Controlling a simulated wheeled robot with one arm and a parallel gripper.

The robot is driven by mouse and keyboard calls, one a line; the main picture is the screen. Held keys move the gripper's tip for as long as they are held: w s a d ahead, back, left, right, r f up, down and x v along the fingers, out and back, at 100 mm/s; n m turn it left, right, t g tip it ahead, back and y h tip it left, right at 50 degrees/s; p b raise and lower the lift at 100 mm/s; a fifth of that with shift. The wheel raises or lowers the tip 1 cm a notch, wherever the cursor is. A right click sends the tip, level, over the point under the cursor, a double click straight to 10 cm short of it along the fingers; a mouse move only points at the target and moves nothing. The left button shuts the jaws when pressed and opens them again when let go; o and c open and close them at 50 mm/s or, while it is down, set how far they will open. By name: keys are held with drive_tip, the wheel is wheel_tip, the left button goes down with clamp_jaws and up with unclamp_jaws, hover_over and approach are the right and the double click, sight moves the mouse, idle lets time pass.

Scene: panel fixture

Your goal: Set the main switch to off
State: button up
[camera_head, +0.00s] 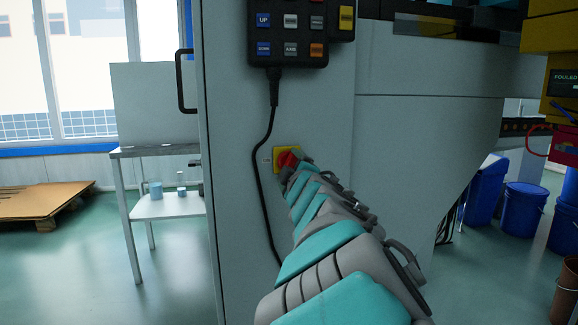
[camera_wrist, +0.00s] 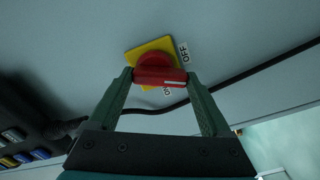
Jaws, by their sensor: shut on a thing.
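The main switch is a red rotary knob (camera_wrist: 154,62) on a yellow square plate (camera_wrist: 133,56), fixed to a grey panel. In the head view the red knob (camera_head: 286,159) shows low on the panel, partly hidden by my arm. My gripper (camera_wrist: 160,77) is shut on the knob's red handle bar, one finger at each end. A white mark lies near the bar's right end. An OFF label (camera_wrist: 183,51) is at the plate's right corner. An ON label (camera_wrist: 166,91) sits below the handle, partly hidden. My gripper is also at the knob in the head view (camera_head: 292,162).
A black cable (camera_head: 257,160) hangs from a button pendant (camera_head: 288,35) and passes left of the switch. The cable also runs behind my fingers in the wrist view (camera_wrist: 262,66). A door handle (camera_head: 181,82) and a small table (camera_head: 150,150) are at left. Blue bins (camera_head: 520,210) stand at right.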

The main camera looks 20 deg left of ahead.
drive_tip(key=n, duration=0.5)
drive_tip(key=shift+d+f, duration=0.1)
drive_tip(key=shift+n, duration=0.3)
idle(0.4)
drive_tip(key=o, duration=1.2)
drive_tip(key=shift+c, duration=0.2)
